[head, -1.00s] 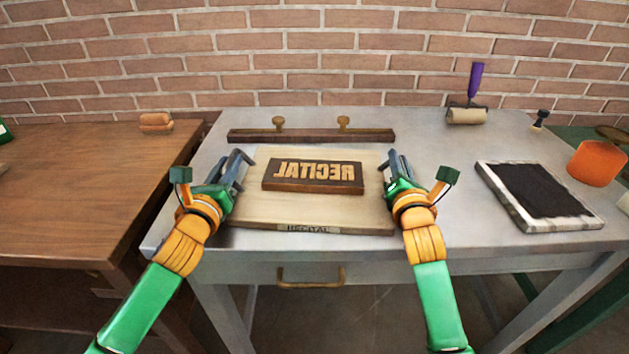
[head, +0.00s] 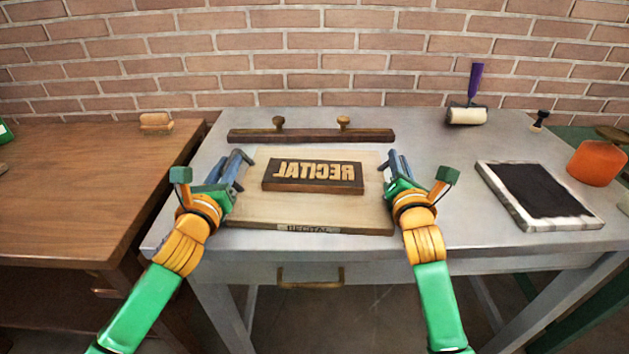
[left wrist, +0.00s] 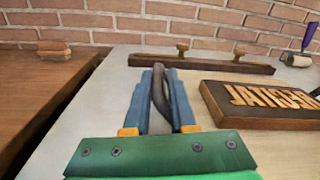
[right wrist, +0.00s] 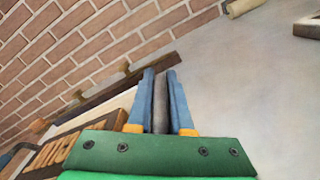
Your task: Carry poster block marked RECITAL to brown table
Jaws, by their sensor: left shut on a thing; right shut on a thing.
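The poster block (head: 260,212) is a pale wooden board with a dark raised plate (head: 313,188) bearing mirrored RECITAL letters. Its front edge has a RECITAL label. It is at the middle of the grey table; I cannot tell if it is slightly raised. My left gripper (head: 240,167) is shut on the dark handle at the block's left side, seen in the left wrist view (left wrist: 160,95). My right gripper (head: 397,166) is shut on the handle at its right side, seen in the right wrist view (right wrist: 160,105). The brown table (head: 90,190) stands at the left.
A dark bar with two knobs (head: 310,135) lies behind the block on the grey table (head: 440,220). A roller (head: 467,115), a black inking slab (head: 540,190) and an orange pot (head: 595,163) are at right. A brush (head: 156,123) sits far back on the brown table, whose middle is clear.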

